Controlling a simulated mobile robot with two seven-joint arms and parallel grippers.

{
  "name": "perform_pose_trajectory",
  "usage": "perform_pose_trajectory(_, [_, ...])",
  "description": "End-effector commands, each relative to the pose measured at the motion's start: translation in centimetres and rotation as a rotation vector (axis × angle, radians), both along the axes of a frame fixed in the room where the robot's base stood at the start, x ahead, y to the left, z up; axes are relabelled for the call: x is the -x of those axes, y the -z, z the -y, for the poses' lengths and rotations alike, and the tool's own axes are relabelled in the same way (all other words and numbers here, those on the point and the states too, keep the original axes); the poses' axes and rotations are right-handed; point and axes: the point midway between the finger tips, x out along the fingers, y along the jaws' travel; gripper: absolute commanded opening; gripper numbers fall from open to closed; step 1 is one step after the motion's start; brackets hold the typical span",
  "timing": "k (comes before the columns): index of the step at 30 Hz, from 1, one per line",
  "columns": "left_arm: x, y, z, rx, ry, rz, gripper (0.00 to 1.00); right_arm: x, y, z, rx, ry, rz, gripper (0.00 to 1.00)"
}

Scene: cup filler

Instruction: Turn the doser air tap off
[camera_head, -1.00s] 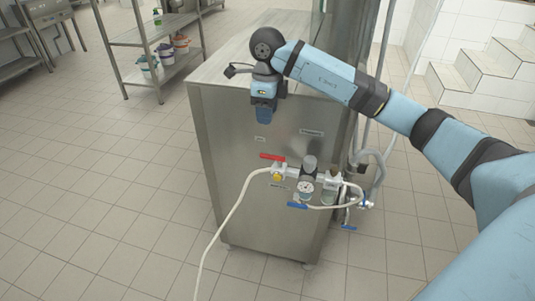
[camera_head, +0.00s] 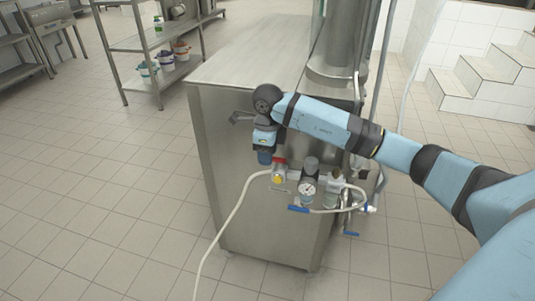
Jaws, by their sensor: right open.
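The air fittings sit on the front of the steel cabinet (camera_head: 232,205). A tap with a red handle (camera_head: 280,161) is at their left end, above a yellow fitting (camera_head: 277,180). A pressure gauge (camera_head: 307,187) is right of it, with a blue handle (camera_head: 298,209) below. Which handle is the doser air tap cannot be read. My right gripper (camera_head: 264,158) points down, open, just at the left of the red handle and covers part of it. Whether it touches the handle is unclear. My left gripper is out of view.
A white hose (camera_head: 232,213) runs from the tap down to the floor. Another blue handle (camera_head: 351,234) and pipes are at the cabinet's right side. A shelf rack (camera_head: 132,47) stands at the back left. Tiled floor is clear in front.

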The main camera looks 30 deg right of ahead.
Motion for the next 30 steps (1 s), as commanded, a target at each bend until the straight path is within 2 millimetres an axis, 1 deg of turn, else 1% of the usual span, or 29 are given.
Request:
perform_pose_trajectory(5, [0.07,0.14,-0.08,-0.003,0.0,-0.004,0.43,0.0,-0.01,0.0,0.0,0.0,0.0,0.41])
perform_pose_trajectory(6, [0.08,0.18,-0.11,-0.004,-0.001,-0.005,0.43,0.0,-0.01,0.0,0.0,0.0,0.0,0.39])
perform_pose_trajectory(11, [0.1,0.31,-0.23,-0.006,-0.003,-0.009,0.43,0.0,-0.02,0.0,0.0,0.0,0.0,0.02])
perform_pose_trajectory(12, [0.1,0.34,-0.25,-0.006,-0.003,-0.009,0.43,0.0,-0.02,0.0,0.0,0.0,0.0,0.0])
perform_pose_trajectory(23, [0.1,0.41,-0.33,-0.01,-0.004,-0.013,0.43,0.09,-0.12,-0.09,0.001,-0.042,0.001,0.0])
perform_pose_trajectory(30, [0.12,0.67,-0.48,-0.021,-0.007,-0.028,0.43,0.49,-0.17,-0.44,0.002,-0.185,0.001,0.0])
